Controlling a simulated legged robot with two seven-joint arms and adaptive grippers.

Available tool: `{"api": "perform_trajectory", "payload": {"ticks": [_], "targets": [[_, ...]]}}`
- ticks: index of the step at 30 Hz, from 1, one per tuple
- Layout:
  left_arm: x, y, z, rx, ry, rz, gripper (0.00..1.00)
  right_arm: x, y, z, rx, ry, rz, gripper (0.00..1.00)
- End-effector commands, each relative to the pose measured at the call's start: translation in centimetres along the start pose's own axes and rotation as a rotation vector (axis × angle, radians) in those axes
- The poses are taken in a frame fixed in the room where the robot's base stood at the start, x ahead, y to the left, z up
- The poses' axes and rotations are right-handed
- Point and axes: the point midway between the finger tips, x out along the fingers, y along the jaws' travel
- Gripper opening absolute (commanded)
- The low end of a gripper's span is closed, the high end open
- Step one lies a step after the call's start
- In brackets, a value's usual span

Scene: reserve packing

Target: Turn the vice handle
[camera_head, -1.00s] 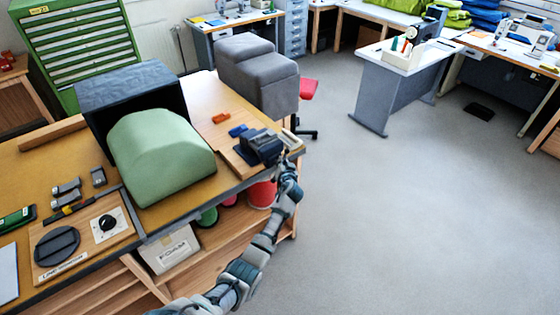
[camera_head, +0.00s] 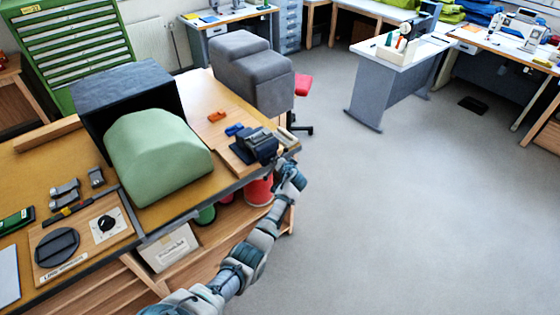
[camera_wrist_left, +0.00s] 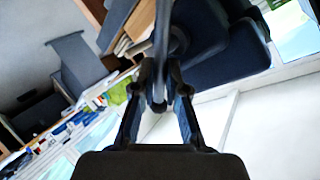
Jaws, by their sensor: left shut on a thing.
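The dark blue-grey vice (camera_head: 257,146) sits on a wooden board at the right end of the workbench. My left arm reaches up to it from below, with the left gripper (camera_head: 281,163) at the vice's front, beyond the bench edge. In the left wrist view the fingers of the left gripper (camera_wrist_left: 160,88) are shut on the vice handle (camera_wrist_left: 161,45), a thin dark bar running up from between the fingertips. The vice body (camera_wrist_left: 200,32) is dark and close behind it. In the head view the handle is too small to make out. My right gripper is not in view.
A green padded block (camera_head: 158,158) and a dark box (camera_head: 125,95) stand on the workbench (camera_head: 190,200) left of the vice. Orange (camera_head: 217,116) and blue (camera_head: 234,129) small pieces lie near it. Grey cushions (camera_head: 250,70) stand behind.

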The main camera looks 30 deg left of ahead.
Motion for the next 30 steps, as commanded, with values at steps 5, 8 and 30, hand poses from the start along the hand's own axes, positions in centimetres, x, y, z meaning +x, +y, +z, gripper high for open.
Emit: {"api": "perform_trajectory", "payload": {"ticks": [5,8,30], "targets": [[0.0,0.5,0.2,0.0,-0.002,0.008,0.25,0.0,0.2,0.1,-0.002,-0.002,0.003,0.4],[0.0,0.4,0.2,0.0,-0.002,0.006,0.38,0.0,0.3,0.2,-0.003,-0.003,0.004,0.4],[-7.3,0.4,0.1,-0.002,0.002,0.006,0.38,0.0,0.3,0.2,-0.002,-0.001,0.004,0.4]]}}
